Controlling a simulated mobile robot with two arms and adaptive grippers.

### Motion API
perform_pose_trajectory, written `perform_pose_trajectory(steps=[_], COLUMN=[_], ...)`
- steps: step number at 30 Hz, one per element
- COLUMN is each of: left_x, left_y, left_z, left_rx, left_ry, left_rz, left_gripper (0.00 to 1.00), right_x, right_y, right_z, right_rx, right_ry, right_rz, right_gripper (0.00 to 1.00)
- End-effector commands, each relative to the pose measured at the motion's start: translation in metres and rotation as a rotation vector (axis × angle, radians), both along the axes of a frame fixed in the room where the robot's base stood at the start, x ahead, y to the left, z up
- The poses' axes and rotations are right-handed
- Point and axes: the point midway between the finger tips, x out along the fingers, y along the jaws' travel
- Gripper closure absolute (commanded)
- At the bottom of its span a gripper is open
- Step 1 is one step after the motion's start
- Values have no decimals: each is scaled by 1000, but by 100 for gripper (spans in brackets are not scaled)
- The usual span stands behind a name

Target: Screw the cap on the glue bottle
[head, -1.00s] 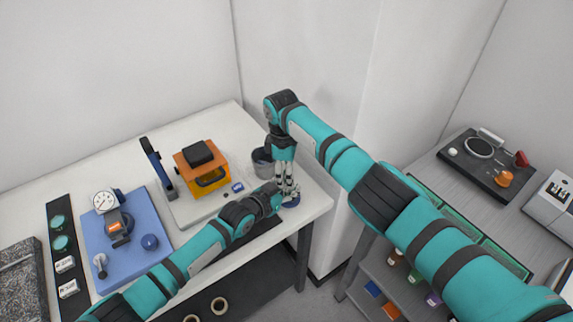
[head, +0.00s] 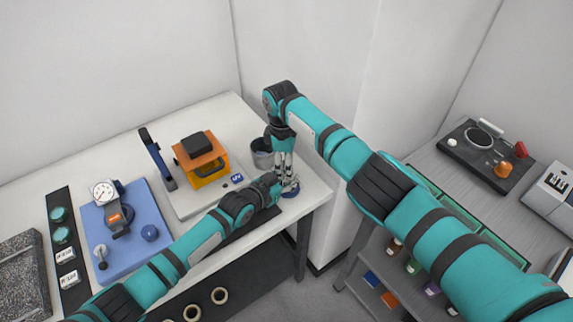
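My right gripper (head: 284,178) points straight down over the front right corner of the white table. A small blue-and-white thing (head: 292,190) shows beside its fingertips and may be the glue bottle, but it is mostly hidden. My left gripper (head: 279,188) comes in low from the left and its tip meets the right gripper's fingers in the picture. I cannot make out the cap, or whether either gripper is shut on something.
A grey cup (head: 262,158) stands close behind the grippers. An orange-framed device (head: 202,160) on a pale base is to their left. A blue plate (head: 128,255) with a dial gauge lies further left. A side cabinet (head: 455,180) stands at the right.

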Motion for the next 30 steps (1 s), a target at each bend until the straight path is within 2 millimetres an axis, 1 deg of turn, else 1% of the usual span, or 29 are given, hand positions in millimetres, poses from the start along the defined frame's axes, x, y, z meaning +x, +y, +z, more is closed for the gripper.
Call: perform_pose_trajectory(steps=[1, 8, 11, 15, 18, 21, 28, 30], left_x=[-2, -2, -2, -2, -2, -2, -2, -2], left_y=[0, 0, 0, 0, 0, 0, 0, 0], left_z=[-3, -3, -3, -3, -3, -3, -3, -3], left_rx=[1, 2, 2, 2, 2, 2, 2, 2], left_ry=[6, 6, 6, 6, 6, 6, 7, 7], left_rz=[-1, -1, -1, -1, -1, -1, -1, -1], left_gripper=[100, 100, 100, 100, 100, 100, 100, 100], right_x=[0, 0, 1, 2, 2, 2, 2, 2], right_y=[0, 0, 1, 2, 2, 3, 3, 3], right_z=[0, 1, 9, 29, 39, 44, 45, 45], right_rx=[0, 0, 2, 1, 0, 0, 0, 0], right_ry=[1, 1, 0, -1, -1, 0, 0, 1], right_rz=[0, 0, 0, 0, 0, 0, 0, 0], right_gripper=[57, 57, 57, 57, 57, 57, 57, 48])
